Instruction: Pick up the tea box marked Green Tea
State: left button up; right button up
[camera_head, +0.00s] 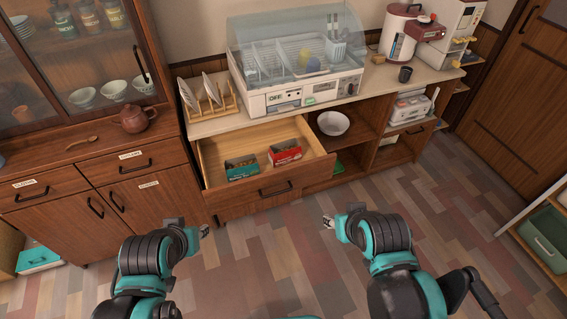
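Two small boxes lie in an open wooden drawer (216,152) below the dish dryer. One is a teal-green box (242,169) near the drawer's front left, the other a red box (285,152) to its right. My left gripper (204,230) is in front of the drawer, low and to the left, apart from the boxes. My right gripper (327,222) is to the right, in front of the cabinet, also apart from them. Both grippers are small in view, and their finger opening is unclear.
A dish dryer (300,95) with a clear cover stands on the counter above the drawer. A plate rack (210,105) is to its left. The drawer front (270,190) sticks out over the floor. A white bowl (333,123) sits on the shelf to the right.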

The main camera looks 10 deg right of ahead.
aim_at(282, 154)
jog(key=i+z, duration=0.25)
jog(key=i, duration=0.95)
